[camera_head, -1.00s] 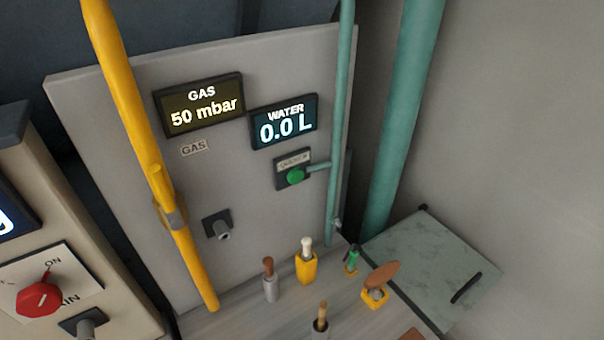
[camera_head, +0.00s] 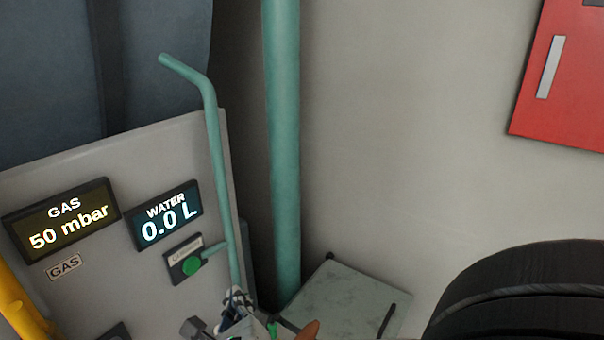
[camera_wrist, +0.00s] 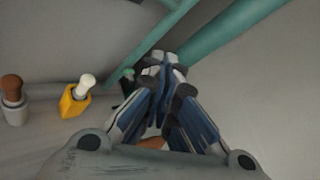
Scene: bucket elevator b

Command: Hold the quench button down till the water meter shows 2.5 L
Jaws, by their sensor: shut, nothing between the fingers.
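The green quench button (camera_head: 193,265) sits on a small dark plate on the grey panel, with a thin teal pipe beside it. The water meter (camera_head: 165,215) above it reads 0.0 L. My gripper (camera_head: 238,298) is below and to the right of the button in the head view, apart from it. In the wrist view my gripper (camera_wrist: 163,62) has its fingertips together with nothing held. The button cannot be made out in the wrist view.
The gas display (camera_head: 62,220) reads 50 mbar. A thin teal pipe (camera_head: 222,170) runs down the panel's right edge. A thick teal pipe (camera_head: 284,150) stands behind. In the wrist view, a white-knobbed tool in a yellow holder (camera_wrist: 75,100) and a brown-handled tool (camera_wrist: 13,95) stand left.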

